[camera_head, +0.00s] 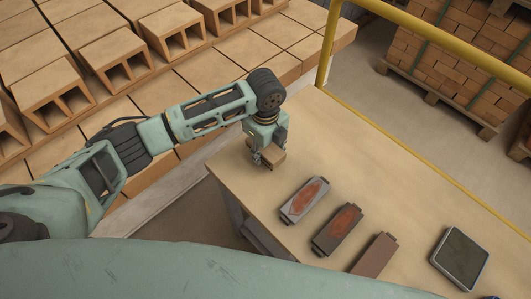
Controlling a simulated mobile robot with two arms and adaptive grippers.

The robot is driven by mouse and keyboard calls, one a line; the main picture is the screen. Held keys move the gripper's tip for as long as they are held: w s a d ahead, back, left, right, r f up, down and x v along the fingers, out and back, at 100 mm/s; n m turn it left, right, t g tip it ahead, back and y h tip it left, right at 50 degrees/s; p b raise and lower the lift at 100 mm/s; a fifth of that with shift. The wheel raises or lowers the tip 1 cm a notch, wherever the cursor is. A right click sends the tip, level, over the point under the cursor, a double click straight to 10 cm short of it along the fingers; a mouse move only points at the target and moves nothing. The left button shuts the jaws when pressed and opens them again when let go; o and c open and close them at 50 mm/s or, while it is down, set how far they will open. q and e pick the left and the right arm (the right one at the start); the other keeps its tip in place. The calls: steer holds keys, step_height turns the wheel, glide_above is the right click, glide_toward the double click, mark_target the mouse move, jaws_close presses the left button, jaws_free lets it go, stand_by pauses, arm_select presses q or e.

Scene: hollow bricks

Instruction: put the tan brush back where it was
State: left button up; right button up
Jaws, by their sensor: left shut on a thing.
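The tan brush (276,159) is a small light-brown block in my left gripper (263,157). The gripper points down near the left corner of the wooden table (330,145) and is shut on the brush. The gripper hides part of the brush, and I cannot tell whether its underside touches the table. My right gripper is out of view.
Three blocks with end tabs lie in a slanting row: a grey one with a rust-red patch (304,203), a dark one with a similar patch (338,231) and a plain brown one (375,257). A dark-screened tablet (460,259) lies right. A yellow rail (435,31) runs behind.

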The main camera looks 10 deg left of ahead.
arm_select(q)
steer(key=shift+f, duration=1.3)
steer(key=shift+f, duration=0.2)
steer(key=o, duration=1.1)
steer(key=shift+o, duration=0.2)
step_height(320, 180, up, 12)
steer(key=shift+r+b, duration=0.2)
steer(key=shift+b, duration=0.25)
